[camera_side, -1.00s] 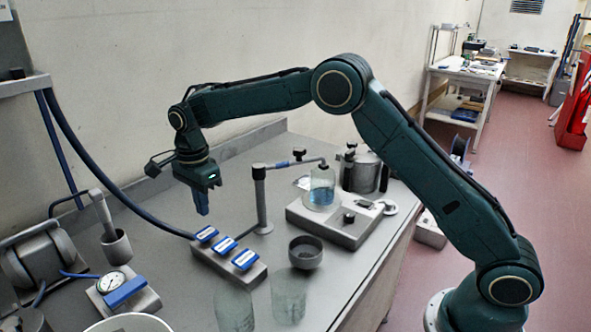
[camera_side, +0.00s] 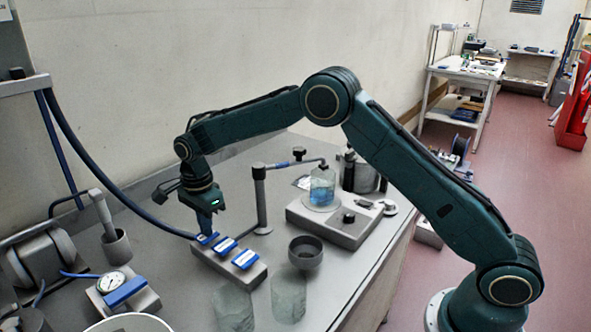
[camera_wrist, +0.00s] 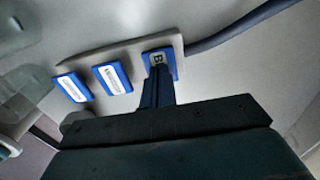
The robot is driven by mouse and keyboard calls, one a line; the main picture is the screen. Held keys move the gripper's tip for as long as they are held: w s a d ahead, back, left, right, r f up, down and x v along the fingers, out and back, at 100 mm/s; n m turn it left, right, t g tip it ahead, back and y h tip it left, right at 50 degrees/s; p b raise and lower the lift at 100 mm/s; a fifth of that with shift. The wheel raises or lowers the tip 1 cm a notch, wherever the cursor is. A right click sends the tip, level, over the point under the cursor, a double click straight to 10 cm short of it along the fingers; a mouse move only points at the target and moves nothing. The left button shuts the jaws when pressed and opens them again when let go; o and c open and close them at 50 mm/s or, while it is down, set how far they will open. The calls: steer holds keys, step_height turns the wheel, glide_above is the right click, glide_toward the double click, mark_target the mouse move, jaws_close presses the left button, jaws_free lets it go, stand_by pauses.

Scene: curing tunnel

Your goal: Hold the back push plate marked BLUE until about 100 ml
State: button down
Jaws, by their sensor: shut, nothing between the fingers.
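The back push plate (camera_side: 209,239), blue with a white label, is the far one of three on a grey block (camera_side: 228,266). The glass beaker (camera_side: 322,187) holds blue liquid under the spout arm (camera_side: 295,163). Its graduations are too small to read.
Two other blue plates, middle (camera_side: 224,246) and front (camera_side: 245,259), sit close beside. A dark cup (camera_side: 305,252) and two clear glass vessels (camera_side: 289,292) (camera_side: 233,308) stand in front. A gauge box (camera_side: 122,290) is at left. A blue hose (camera_side: 120,198) runs to the block.

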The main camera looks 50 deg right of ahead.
steer(key=shift+s+f, duration=0.1)
steer(key=shift+f, duration=0.9)
stand_by(0.3)
steer(key=shift+r, duration=0.15)
step_height(320, 180, up, 15)
steer(key=shift+w, duration=0.2)
stand_by(0.6)
stand_by(1.3)
